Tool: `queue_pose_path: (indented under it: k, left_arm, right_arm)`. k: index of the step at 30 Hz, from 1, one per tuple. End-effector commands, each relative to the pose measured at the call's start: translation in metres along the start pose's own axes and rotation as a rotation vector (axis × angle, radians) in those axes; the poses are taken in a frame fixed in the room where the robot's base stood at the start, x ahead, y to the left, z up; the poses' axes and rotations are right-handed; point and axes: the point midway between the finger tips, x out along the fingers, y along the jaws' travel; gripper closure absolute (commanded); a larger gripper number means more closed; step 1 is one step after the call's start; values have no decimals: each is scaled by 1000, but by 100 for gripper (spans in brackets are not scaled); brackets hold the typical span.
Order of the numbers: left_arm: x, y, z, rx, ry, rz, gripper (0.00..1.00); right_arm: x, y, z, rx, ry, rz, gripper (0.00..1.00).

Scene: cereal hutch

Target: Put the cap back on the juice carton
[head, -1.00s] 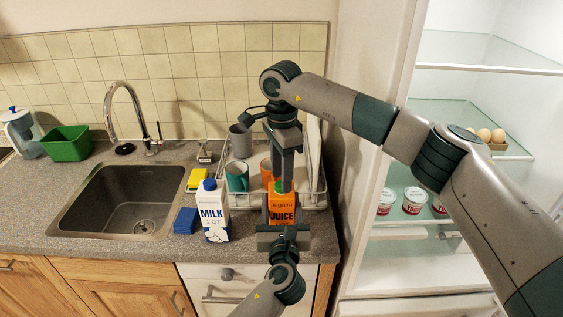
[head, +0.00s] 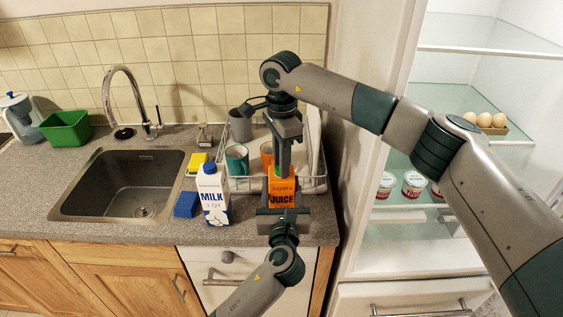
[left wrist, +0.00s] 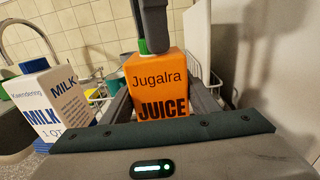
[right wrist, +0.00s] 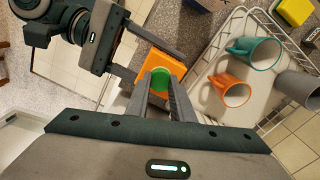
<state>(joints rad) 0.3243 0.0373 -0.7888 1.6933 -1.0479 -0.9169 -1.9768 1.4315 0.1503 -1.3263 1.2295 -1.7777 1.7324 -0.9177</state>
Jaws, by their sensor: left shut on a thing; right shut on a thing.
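The orange juice carton (head: 282,192) stands upright near the counter's front edge. My left gripper (head: 283,212) is shut on its sides from the front; the carton also shows between its fingers in the left wrist view (left wrist: 160,90). The green cap (right wrist: 160,79) is at the carton's top, between the fingers of my right gripper (right wrist: 160,88). My right gripper (head: 284,172) points down from above and is shut on the cap. The cap also shows at the carton top in the left wrist view (left wrist: 143,46). I cannot tell whether it is fully seated.
A milk carton (head: 213,204) stands just left of the juice carton. A dish rack (head: 316,186) with a teal mug (head: 236,160) and an orange mug (head: 266,155) is behind. A blue sponge (head: 186,204) and the sink (head: 120,185) lie left. The fridge stands open at right.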

Motion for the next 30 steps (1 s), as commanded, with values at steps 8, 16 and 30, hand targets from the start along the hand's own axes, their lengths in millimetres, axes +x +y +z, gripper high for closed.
queue_pose_path:
  k: [8,16,30]
  left_arm:
    - [0,0,-1,0,1,1,100]
    - [0,0,-1,0,1,1,100]
    - [0,0,-1,0,1,1,100]
  right_arm:
    - [0,0,0,43,0,0,100]
    - [0,0,0,374,1,-1,100]
    - [0,0,0,743,0,0,68]
